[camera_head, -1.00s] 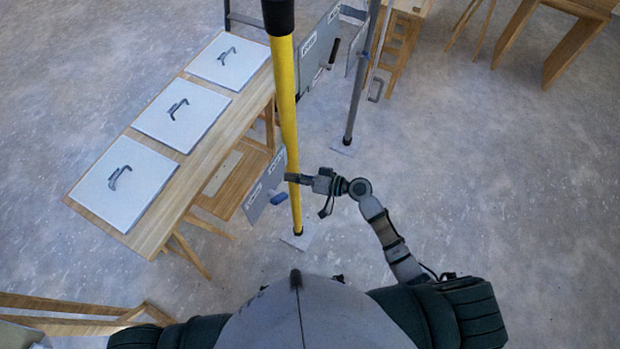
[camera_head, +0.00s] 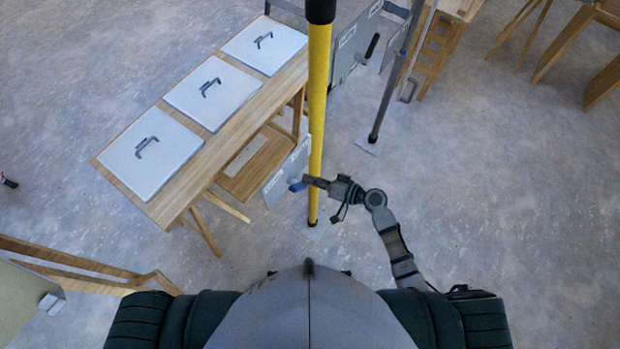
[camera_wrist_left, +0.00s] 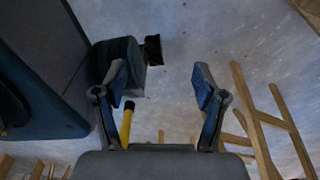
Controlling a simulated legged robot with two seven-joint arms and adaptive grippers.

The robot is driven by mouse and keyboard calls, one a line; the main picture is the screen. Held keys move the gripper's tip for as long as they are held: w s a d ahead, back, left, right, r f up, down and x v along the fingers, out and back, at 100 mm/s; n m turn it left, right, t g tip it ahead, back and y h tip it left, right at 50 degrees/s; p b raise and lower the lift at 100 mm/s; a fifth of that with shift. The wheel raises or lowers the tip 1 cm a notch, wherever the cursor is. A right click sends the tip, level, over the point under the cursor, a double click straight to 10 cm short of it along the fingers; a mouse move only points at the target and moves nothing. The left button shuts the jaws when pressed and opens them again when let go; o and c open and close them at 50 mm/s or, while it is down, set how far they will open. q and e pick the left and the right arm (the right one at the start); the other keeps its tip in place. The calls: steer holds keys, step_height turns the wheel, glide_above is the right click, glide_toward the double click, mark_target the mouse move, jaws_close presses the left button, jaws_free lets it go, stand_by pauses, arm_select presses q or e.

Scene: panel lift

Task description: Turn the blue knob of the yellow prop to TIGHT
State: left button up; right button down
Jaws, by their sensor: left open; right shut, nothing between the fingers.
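The yellow prop (camera_head: 318,115) stands upright ahead of me, with a black top and a flat foot on the floor. A grey plate (camera_head: 273,186) with white labels, too small to read, is mounted low on it. The blue knob (camera_head: 297,187) sits at the plate's lower part. My right gripper (camera_head: 307,180) is shut and empty; its tip crosses in front of the prop and is right beside the knob. I cannot tell whether they touch. My left gripper (camera_wrist_left: 160,82) is open and empty in the left wrist view, away from the knob.
A wooden table (camera_head: 165,208) with several white handled panels stands left of the prop. A grey post (camera_head: 400,75) stands behind to the right. Wooden trestle legs (camera_head: 90,262) are at lower left.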

mark_target(287, 187)
steer(key=s+f+m+y+b, duration=0.1)
steer(key=m+b, duration=0.1)
steer(key=m, duration=0.2)
steer(key=s+a+f+m+y+b, duration=0.1)
steer(key=m+b, duration=0.1)
steer(key=m, duration=0.3)
steer(key=s+f+m+t+y+b, duration=0.1)
steer(key=m+b, duration=0.1)
steer(key=m, duration=0.2)
steer(key=shift+a+f, duration=0.3)
steer(key=shift+a, duration=0.05)
arm_select(q)
steer(key=w+d+r, duration=0.3)
steer(key=w+r, duration=0.5)
steer(key=w, duration=0.6)
steer(key=shift+r+t, duration=0.35)
steer(key=shift+t, duration=0.05)
arm_select(e)
steer(key=shift+s+a+m, duration=0.2)
steer(key=shift+m, duration=1)
steer(key=shift+t, duration=0.3)
steer(key=shift+f, duration=0.15)
